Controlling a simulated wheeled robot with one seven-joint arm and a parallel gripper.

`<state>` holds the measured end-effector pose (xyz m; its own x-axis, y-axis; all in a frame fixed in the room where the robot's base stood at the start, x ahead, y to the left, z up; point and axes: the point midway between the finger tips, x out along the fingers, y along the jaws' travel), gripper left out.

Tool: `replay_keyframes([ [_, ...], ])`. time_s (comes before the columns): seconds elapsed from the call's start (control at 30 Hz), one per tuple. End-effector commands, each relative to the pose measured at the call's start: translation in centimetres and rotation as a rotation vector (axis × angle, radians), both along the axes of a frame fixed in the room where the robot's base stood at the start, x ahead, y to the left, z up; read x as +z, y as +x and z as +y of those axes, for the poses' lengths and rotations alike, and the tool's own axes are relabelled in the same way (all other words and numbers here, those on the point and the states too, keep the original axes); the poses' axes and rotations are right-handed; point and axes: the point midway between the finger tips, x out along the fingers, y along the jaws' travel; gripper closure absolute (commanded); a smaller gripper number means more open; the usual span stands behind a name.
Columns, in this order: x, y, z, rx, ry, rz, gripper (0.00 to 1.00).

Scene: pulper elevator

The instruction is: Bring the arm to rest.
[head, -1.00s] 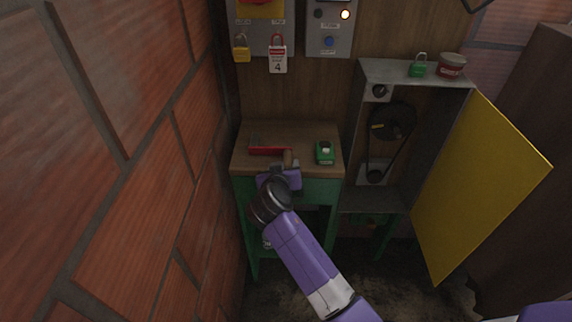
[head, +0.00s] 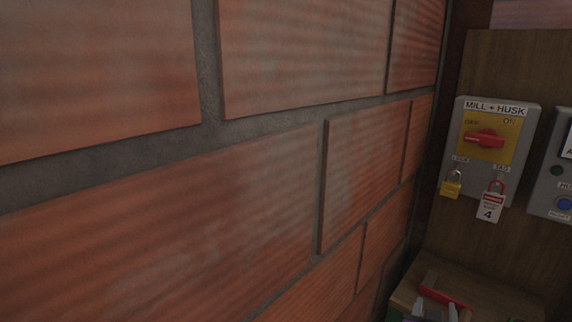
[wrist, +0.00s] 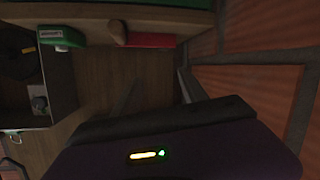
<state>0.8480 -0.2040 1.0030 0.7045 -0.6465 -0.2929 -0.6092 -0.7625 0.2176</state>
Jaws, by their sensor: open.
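My gripper (wrist: 156,92) shows in the wrist view, its dark purple body across the bottom. Its two dark fingers stand apart with nothing seen between them. It is beside the wooden workbench (wrist: 168,12), whose edge runs along the top of that view. On the bench are a green device (wrist: 58,36), a wooden handle (wrist: 112,30) and a red object (wrist: 150,41). No contact between the fingers and these things shows. In the head view most of my arm is outside the frame. Small grey shapes at the bottom edge are too cut off to identify.
A brick wall (head: 270,170) fills most of the head view, close on the left. At right are a MILL HUSK switch box (head: 490,125) with a red handle, a yellow padlock (head: 451,185), and a red padlock with a white tag (head: 490,207). The bench (head: 490,295) is below.

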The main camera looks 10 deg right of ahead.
Motion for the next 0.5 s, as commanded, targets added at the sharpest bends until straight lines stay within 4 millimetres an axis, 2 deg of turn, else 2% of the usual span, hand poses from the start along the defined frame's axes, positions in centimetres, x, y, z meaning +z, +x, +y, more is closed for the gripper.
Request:
replay_keyframes([
  [0.13, -0.1, -0.7, 3.6, 0.178, -0.039, -0.053, 0.5],
  [0.27, -0.5, -2.7, 6.9, 0.313, -0.063, -0.096, 0.5],
  [0.37, -0.9, -5.2, 9.6, 0.412, -0.07, -0.132, 0.5],
  [0.5, -1.1, -9.8, 13.1, 0.529, -0.07, -0.184, 0.5],
])
